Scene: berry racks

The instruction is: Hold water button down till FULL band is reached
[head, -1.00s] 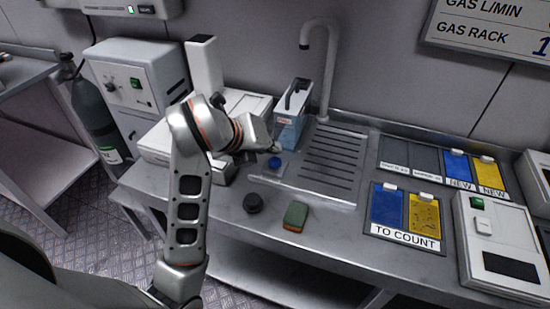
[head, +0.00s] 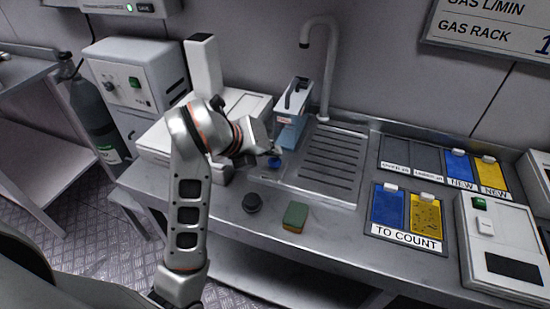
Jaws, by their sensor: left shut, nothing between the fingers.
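The blue water button (head: 274,163) is on the counter in front of the jug, left of the ribbed drain board. A clear jug with blue water and a dark handle (head: 291,127) stands under the tap (head: 328,65). Its level marks and any FULL band are too small to read. My left gripper (head: 277,151) is shut and empty, with its tips right at the button and partly over it. I cannot tell whether the button is pressed down. My right gripper is not in view.
The drain board (head: 330,160) is clear. Blue and yellow cards in a TO COUNT tray (head: 405,237) lie to the right. A white device (head: 500,248) stands far right.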

